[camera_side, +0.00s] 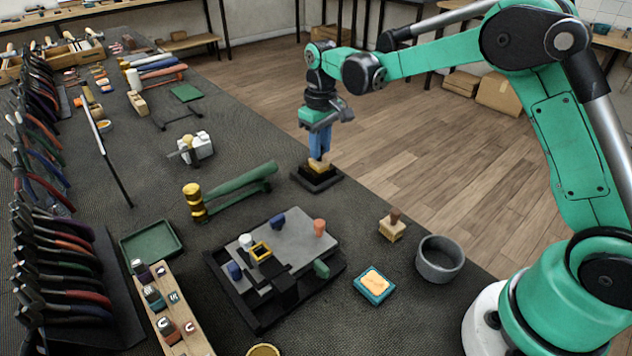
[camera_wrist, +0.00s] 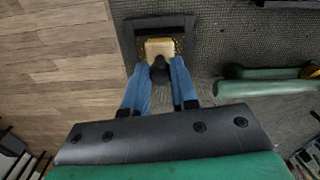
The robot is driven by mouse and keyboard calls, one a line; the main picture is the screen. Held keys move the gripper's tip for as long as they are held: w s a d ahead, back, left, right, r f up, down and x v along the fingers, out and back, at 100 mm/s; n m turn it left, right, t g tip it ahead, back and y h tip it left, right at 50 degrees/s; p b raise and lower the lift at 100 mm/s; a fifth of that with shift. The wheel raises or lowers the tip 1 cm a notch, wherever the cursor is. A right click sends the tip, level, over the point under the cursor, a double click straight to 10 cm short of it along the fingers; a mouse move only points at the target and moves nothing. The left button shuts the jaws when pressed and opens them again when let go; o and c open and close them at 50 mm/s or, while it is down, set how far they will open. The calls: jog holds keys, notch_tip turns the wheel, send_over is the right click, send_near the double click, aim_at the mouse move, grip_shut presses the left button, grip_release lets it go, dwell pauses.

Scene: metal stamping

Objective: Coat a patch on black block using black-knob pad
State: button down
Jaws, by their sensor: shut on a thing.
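My gripper (camera_side: 319,153) points down at the table edge, its blue fingers shut on the black knob (camera_wrist: 160,72) of a yellowish pad (camera_wrist: 159,47). The pad also shows in the side view (camera_side: 319,165), within a shallow black tray (camera_side: 330,183). The tray rim also shows in the wrist view (camera_wrist: 158,23). Whether the pad touches the tray floor is unclear. A black block (camera_side: 285,290) seems to sit at the front of a grey plate (camera_side: 300,240) in a dark fixture.
A wooden stamp with a brown knob (camera_side: 392,228), a grey bowl (camera_side: 440,260) and a teal box with an orange pad (camera_side: 374,286) are at right. Pliers (camera_side: 60,265) stand at left.

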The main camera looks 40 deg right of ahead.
jog(key=shift+w, duration=0.8)
jog(key=shift+s, duration=0.85)
jog(key=shift+w, duration=0.85)
jog(key=shift+s, duration=0.9)
